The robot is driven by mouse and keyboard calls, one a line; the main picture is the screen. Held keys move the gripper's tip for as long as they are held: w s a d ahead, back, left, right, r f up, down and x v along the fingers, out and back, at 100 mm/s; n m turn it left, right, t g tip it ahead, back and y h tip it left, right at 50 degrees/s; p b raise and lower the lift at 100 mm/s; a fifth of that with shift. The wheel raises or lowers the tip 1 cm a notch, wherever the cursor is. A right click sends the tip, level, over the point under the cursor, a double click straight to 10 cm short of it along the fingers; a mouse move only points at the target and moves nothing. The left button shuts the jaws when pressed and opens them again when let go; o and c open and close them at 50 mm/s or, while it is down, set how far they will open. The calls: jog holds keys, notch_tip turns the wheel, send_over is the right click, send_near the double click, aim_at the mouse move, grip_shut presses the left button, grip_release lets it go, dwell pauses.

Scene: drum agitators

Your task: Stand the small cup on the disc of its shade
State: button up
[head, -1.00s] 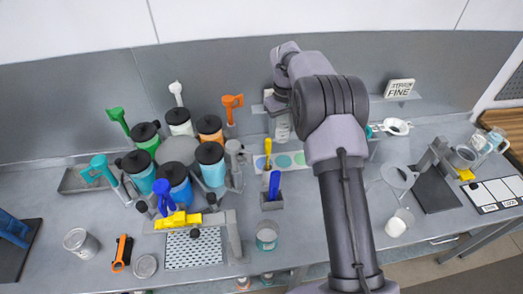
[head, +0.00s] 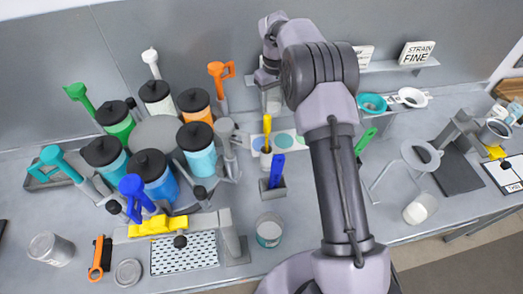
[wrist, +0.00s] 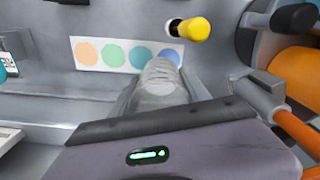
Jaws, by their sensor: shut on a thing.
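My gripper (wrist: 160,92) is shut on a small pale, translucent cup (wrist: 160,78), seen between the fingers in the wrist view. The cup's own shade is hard to tell; it looks grey-white. A white card (wrist: 126,44) lies beyond it with an orange disc (wrist: 87,53), a green disc (wrist: 113,55), a teal disc (wrist: 139,57) and a blue disc (wrist: 171,56). The cup overlaps the teal and blue discs' near edges in this view; its height above the bench is unclear. In the head view my gripper (head: 270,92) is behind the card, and the cup shows only partly.
A yellow-handled tool (head: 267,133) and a blue-handled tool in a grey holder (head: 272,190) stand by the card. A drum carousel with several coloured, black-lidded drums (head: 152,170) is at left. A can (head: 269,232) stands in front. A wire stand (head: 408,155) is at right.

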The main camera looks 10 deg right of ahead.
notch_tip(320, 180, down, 21)
jog(key=b, duration=1.2)
jog(key=shift+f, duration=0.15)
jog(key=o, duration=1.4)
notch_tip(320, 180, up, 12)
jog(key=p, duration=0.3)
jog(key=shift+r, duration=0.2)
